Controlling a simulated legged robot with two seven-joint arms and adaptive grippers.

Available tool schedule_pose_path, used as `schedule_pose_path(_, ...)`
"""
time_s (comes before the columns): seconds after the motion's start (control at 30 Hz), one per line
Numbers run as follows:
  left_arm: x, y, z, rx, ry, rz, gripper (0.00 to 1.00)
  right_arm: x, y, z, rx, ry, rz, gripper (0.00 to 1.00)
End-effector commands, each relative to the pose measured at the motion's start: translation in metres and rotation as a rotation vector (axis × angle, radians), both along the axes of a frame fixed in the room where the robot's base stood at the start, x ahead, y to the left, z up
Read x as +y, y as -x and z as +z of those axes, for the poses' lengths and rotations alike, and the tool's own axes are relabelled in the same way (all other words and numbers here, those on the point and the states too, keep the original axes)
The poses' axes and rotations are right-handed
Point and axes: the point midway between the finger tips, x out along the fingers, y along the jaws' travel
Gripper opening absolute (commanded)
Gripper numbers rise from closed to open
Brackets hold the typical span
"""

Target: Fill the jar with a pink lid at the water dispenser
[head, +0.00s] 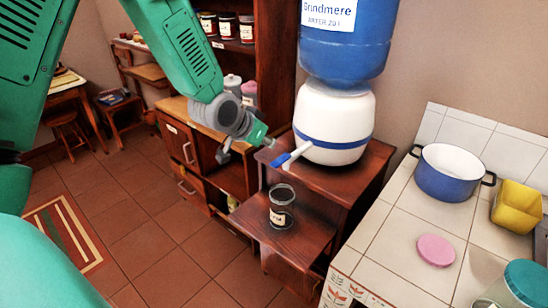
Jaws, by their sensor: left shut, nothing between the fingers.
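The glass jar (281,207) with a pale label stands upright and open on the lower wooden step, roughly below the dispenser's tap. I cannot tell its water level. The pink lid (435,250) lies flat on the white tiled counter, apart from the jar. The water dispenser (335,122) has a white base with a blue band and a large blue bottle on top. Its tap (290,156) has a blue and white handle pointing left. My left gripper (267,142) is shut and empty, close beside the tap; contact is unclear. My right gripper is out of view.
A blue pot (450,173), a yellow container (517,206) and a teal-lidded jar (524,283) stand on the tiled counter (385,255) at right. A wooden cabinet (200,150) stands behind my left gripper. The tiled floor (150,230) at left is mostly clear.

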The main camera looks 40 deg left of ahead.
Motion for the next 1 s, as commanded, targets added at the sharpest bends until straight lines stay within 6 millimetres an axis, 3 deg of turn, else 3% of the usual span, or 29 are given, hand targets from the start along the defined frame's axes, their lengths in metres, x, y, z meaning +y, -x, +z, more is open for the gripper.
schedule_pose_path(0.13, -0.002, -0.021, -0.023, 0.002, 0.000, 0.000, 0.00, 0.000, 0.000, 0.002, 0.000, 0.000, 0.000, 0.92)
schedule_pose_path(0.4, -0.002, -0.019, -0.055, 0.001, 0.001, 0.001, 0.00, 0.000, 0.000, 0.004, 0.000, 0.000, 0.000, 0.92)
schedule_pose_path(0.87, -0.002, -0.019, -0.061, -0.003, 0.000, 0.000, 0.00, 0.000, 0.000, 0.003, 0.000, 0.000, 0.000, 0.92)
schedule_pose_path(1.0, -0.002, -0.017, -0.069, -0.052, 0.005, -0.001, 0.00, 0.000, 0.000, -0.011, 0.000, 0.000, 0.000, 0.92)
